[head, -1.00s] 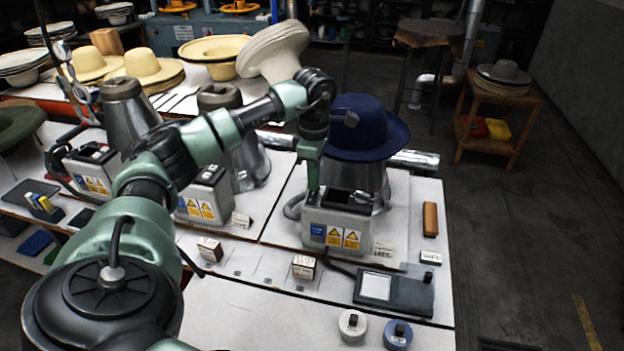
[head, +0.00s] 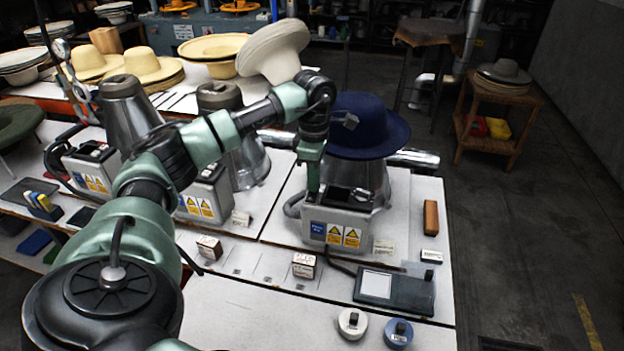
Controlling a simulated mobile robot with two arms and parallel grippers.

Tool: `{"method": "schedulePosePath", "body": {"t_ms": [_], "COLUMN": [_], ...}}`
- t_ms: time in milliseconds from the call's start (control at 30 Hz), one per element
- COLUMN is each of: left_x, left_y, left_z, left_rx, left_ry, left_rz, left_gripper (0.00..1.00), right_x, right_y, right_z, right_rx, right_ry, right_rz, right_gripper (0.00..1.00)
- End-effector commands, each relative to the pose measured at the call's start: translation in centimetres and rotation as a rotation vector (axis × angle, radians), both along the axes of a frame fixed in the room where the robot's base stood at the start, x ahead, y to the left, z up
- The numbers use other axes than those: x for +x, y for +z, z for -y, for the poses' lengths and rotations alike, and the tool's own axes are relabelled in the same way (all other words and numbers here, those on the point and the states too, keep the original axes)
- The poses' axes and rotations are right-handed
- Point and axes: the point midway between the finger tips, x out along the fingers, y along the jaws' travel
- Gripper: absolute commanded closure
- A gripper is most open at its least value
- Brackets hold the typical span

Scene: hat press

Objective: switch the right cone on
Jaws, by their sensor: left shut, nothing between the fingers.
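The right cone (head: 378,178) is a grey metal cone under a dark blue felt hat (head: 372,128). Its white control box (head: 318,224) stands in front of it, with yellow warning labels and a dark recessed top. My left gripper (head: 313,192) points down at the left part of the box's top. It is shut with nothing in it, and its tips are at or just above the top; I cannot tell whether they touch. The switch is not clearly visible behind the gripper. My right gripper is not in view.
Two bare cones (head: 130,115) (head: 248,160) with similar boxes stand to the left. A grey device with a screen (head: 395,290), a brown block (head: 430,218) and two round weights (head: 352,322) (head: 398,333) lie to the front right. Pale hats stand behind.

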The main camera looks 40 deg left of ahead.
Motion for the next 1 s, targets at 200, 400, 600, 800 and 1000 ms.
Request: {"method": "schedulePosePath", "body": {"t_ms": [200,400,600,800,1000], "left_x": [0.0,0.0,0.0,0.0,0.0], "left_y": [-0.4,-0.7,-0.3,1.4,3.0], "left_z": [0.0,0.0,0.0,0.0,0.0], "left_rx": [0.000,0.000,0.000,0.000,-0.001], "left_ry": [0.000,0.000,-0.001,0.000,0.000], "left_rz": [0.000,-0.001,-0.001,-0.001,0.000], "left_gripper": [1.00,1.00,1.00,1.00,1.00], "right_x": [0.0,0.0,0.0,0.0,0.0], "right_y": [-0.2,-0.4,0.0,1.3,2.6], "right_z": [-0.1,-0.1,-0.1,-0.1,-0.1], "right_rx": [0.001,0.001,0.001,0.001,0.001], "right_ry": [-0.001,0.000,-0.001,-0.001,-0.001], "right_rz": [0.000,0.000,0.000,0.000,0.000], "right_gripper": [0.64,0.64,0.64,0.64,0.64]}}
